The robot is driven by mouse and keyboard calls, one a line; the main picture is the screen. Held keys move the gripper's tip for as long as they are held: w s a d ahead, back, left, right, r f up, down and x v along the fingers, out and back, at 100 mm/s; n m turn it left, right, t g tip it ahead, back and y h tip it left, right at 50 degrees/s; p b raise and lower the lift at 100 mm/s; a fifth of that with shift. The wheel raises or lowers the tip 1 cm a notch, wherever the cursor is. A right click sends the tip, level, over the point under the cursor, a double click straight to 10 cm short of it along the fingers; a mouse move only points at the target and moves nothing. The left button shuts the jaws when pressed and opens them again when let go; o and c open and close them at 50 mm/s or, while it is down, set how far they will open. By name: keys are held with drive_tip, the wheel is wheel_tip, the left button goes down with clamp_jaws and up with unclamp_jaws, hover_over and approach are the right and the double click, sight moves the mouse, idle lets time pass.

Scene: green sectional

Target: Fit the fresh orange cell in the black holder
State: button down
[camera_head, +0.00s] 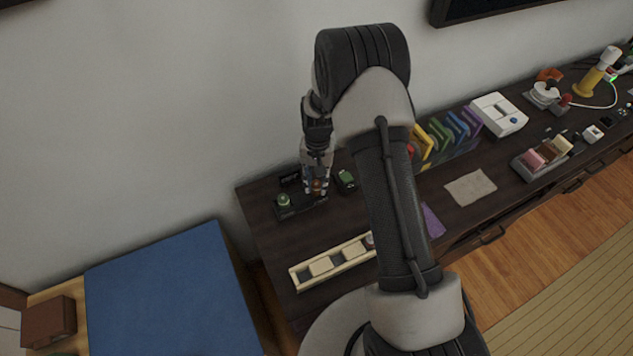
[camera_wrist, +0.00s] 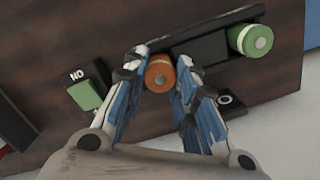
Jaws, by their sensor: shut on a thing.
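The orange cell (camera_wrist: 160,76) is between the fingers of my gripper (camera_wrist: 160,85), seen end-on in the wrist view. My gripper is shut on it. The cell is right at the black holder (camera_wrist: 210,48); I cannot tell whether it is seated or just above it. A green cell (camera_wrist: 251,40) sits at the holder's right end in the wrist view. In the head view my gripper (camera_head: 317,187) points down at the holder (camera_head: 298,208), with the green cell (camera_head: 283,200) at its left end. The arm and fingers hide part of the orange cell there.
A black box with a green top (camera_wrist: 86,95), marked "NO", stands beside the holder; it also shows in the head view (camera_head: 346,179). A cream tray with slots (camera_head: 330,262) lies toward the front of the dark table (camera_head: 262,232). Colourful upright items (camera_head: 440,134) stand farther right.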

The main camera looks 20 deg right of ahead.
drive_tip(key=shift+f, duration=0.2)
drive_tip(key=c, duration=1.3)
unclamp_jaws()
